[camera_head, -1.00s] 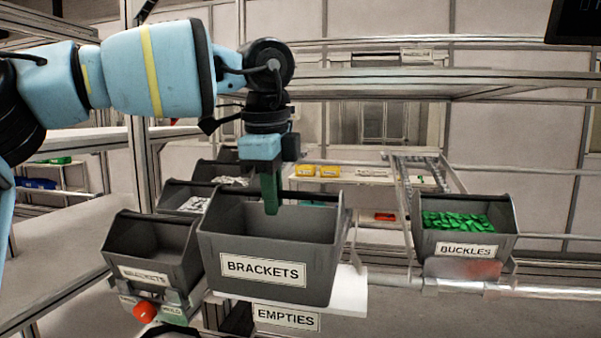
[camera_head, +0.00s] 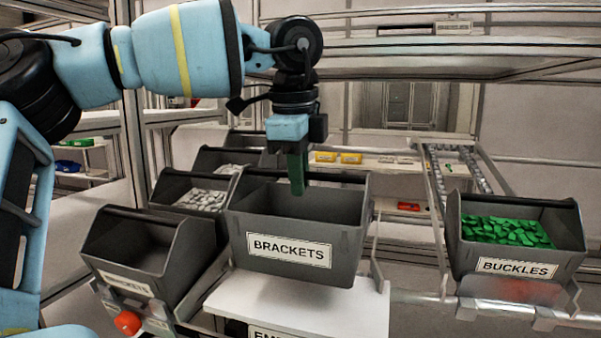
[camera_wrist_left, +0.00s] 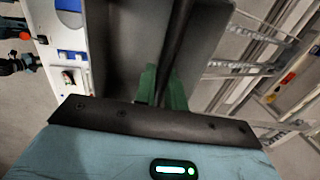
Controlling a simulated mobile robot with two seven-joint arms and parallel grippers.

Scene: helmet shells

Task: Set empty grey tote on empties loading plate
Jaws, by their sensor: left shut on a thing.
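The empty grey tote (camera_head: 290,252) labelled BRACKETS hangs upright from my left gripper (camera_head: 297,172). The gripper's green fingers are shut on the tote's top bar, and the inside of the tote looks bare. In the left wrist view my green fingers (camera_wrist_left: 163,88) straddle the dark bar (camera_wrist_left: 178,45). The white loading plate (camera_head: 330,308) lies below and in front of the tote, with its EMPTIES label partly cut off at the bottom edge. The tote seems a little above the plate; its underside is hidden. My right gripper is not in view.
Another empty grey tote (camera_head: 130,250) stands close to the left, with a red button (camera_head: 127,323) below it. Behind it is a tote of pale parts (camera_head: 200,200). A BUCKLES tote (camera_head: 515,245) with green parts stands at right. Metal frame rails (camera_head: 450,65) cross behind.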

